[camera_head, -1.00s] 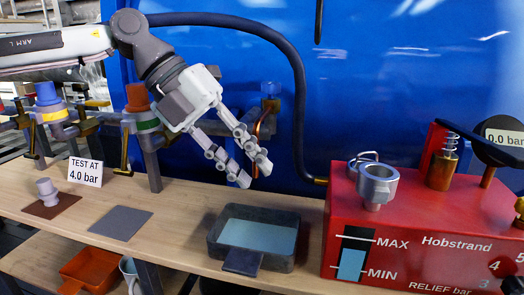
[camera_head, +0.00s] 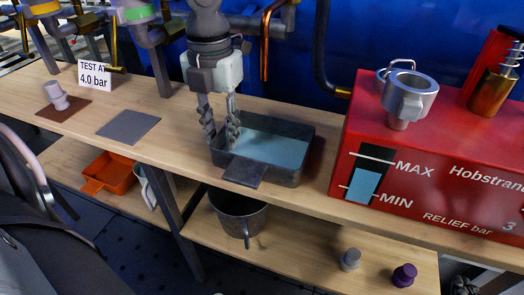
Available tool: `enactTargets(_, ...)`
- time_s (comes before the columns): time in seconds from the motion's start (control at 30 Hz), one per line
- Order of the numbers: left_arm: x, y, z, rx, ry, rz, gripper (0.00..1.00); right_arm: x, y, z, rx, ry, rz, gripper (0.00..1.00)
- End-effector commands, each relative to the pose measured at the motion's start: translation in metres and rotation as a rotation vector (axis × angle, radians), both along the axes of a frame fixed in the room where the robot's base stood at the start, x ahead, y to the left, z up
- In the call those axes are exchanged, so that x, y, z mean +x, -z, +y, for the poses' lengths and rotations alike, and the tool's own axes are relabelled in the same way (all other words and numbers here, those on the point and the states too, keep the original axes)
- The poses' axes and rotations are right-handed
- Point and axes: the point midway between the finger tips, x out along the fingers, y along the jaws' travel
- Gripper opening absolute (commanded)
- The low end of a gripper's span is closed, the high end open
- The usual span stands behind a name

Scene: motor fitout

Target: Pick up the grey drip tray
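The grey drip tray (camera_head: 284,178) stands on the wooden bench, left of the red pump box. It is a dark grey rectangular tray with a flat tab at its front and a blue-green surface inside. My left gripper (camera_head: 222,144) points down at the tray's left end, fingers apart. Its tips are near the left wall, one about at the wall and the other over the inside. Whether they touch the tray cannot be told. My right gripper is not in view.
The red pump box (camera_head: 430,170) stands close on the tray's right. A metal pot (camera_head: 238,212) and an orange bin (camera_head: 112,170) sit on the lower shelf.

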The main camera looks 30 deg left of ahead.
Motion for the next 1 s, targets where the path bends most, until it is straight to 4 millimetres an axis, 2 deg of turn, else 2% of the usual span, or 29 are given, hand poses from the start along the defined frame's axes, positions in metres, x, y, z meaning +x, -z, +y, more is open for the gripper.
enactTargets(0.17, 0.0002, -0.0001, -0.0001, 0.0, 0.0, -0.001, 0.27, 0.0001, -0.0002, 0.0003, 0.002, 0.0, -0.001, 0.0)
enactTargets(0.4, 0.0003, -0.0004, 0.0001, 0.0, 0.0, -0.001, 0.0, 0.0001, -0.0003, 0.0005, 0.002, 0.0, -0.001, 0.0)
enactTargets(1.0, 0.0009, -0.002, 0.0004, 0.0, 0.0, -0.003, 0.0, -0.0001, -0.0005, 0.0004, 0.001, 0.0, 0.002, 0.0)
